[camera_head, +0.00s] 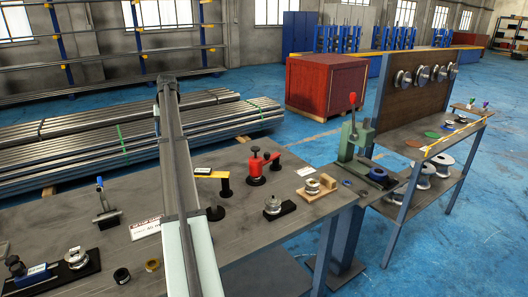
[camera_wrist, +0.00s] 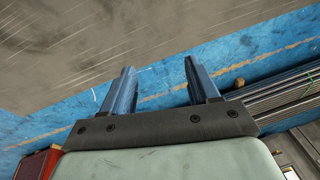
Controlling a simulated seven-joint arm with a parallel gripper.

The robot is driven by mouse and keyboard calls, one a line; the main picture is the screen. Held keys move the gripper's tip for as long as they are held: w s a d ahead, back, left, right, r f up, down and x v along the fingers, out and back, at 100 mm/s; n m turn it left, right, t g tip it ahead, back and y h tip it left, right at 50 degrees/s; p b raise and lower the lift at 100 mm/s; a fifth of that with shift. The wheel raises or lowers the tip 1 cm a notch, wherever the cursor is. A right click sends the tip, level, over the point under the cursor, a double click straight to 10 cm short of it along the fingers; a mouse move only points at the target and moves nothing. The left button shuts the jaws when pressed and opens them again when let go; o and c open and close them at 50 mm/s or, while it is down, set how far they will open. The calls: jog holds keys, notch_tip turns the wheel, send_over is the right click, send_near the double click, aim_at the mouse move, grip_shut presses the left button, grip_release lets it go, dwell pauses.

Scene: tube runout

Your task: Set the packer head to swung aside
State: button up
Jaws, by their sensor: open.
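I cannot tell for sure which fixture is the packer head. On the bench (camera_head: 330,212) in the head view, a red fixture (camera_head: 257,168) with an upright post and a side arm stands on a dark round base. Left of it, a yellow bar (camera_head: 208,174) with a small label rests on dark posts. In the wrist view my gripper (camera_wrist: 160,68) is open and empty, its two blue-grey fingers apart. No bench fixture shows between them. In the head view I cannot make out its fingers.
A green press (camera_head: 355,140) with a red knob stands at the bench's right end. A silver part on a dark base (camera_head: 272,205) and a wooden block (camera_head: 314,190) stand near the front. Tube bundles (camera_head: 90,135) and a red crate (camera_head: 325,83) lie behind.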

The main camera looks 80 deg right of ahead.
jog(key=s+d+m+g, duration=0.1)
jog(key=s+d, duration=0.2)
jog(key=s, duration=0.4)
jog(key=s+d+r+m, duration=0.1)
jog(key=s+d, duration=0.2)
jog(key=s, duration=0.3)
jog(key=s+d+m+g, duration=0.1)
jog(key=s+d, duration=0.2)
jog(key=s, duration=0.4)
jog(key=m, duration=0.3)
send_near(267, 153)
jog(key=shift+g, duration=0.3)
jog(key=f, duration=0.8)
jog(key=shift+w+d+f, duration=0.2)
jog(key=shift+w+f, duration=0.05)
jog(key=shift+f, duration=0.1)
grip_shut()
